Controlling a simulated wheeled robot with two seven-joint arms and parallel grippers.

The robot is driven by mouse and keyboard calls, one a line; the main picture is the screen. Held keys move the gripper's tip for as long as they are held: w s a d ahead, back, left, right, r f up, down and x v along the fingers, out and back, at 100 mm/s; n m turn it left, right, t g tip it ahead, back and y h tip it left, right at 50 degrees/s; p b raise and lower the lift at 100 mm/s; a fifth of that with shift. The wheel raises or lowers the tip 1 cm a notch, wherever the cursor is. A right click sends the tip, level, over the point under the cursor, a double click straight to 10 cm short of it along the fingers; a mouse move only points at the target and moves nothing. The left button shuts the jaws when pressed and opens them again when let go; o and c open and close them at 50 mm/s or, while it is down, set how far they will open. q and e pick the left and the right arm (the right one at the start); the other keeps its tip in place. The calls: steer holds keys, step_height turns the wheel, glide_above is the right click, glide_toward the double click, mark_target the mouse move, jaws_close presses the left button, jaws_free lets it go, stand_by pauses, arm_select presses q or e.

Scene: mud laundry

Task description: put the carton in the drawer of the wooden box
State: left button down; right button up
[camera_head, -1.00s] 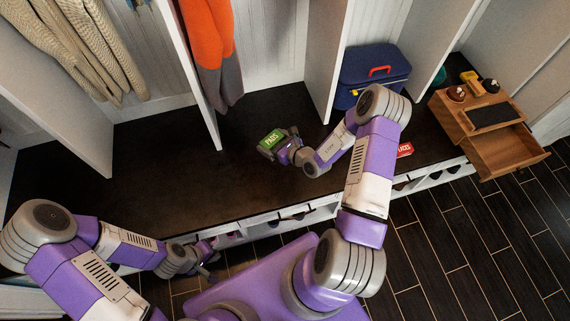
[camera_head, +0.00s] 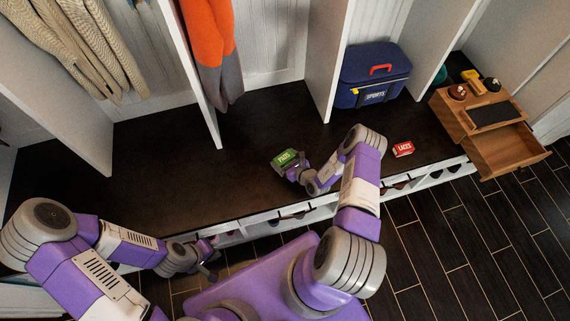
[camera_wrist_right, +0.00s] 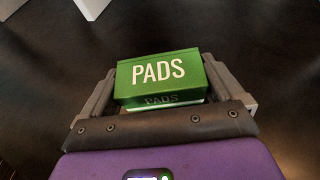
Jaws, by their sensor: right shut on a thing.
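A green carton (camera_head: 285,158) marked PADS is in my right gripper (camera_head: 291,165), over the dark bench. In the right wrist view the carton (camera_wrist_right: 160,75) sits between the two fingers of the right gripper (camera_wrist_right: 158,88), which are shut on its sides. The wooden box (camera_head: 460,115) stands at the right end of the bench. Its drawer (camera_head: 508,152) is pulled out toward the front and looks empty. My left gripper (camera_head: 208,262) is low at the bench's front edge, far from the carton; its fingers are too small to read.
A red box marked LACES (camera_head: 402,149) lies on the bench between the right arm and the wooden box. A blue sports cooler (camera_head: 372,78) stands behind. White dividers (camera_head: 325,60) rise from the bench. Small items, including a brush-like one, sit on the wooden box.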

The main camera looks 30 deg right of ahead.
mark_target(285, 163)
steer(key=shift+f+b, duration=0.35)
steer(key=shift+f, duration=1.05)
steer(key=shift+f, duration=0.1)
steer(key=o, duration=0.7)
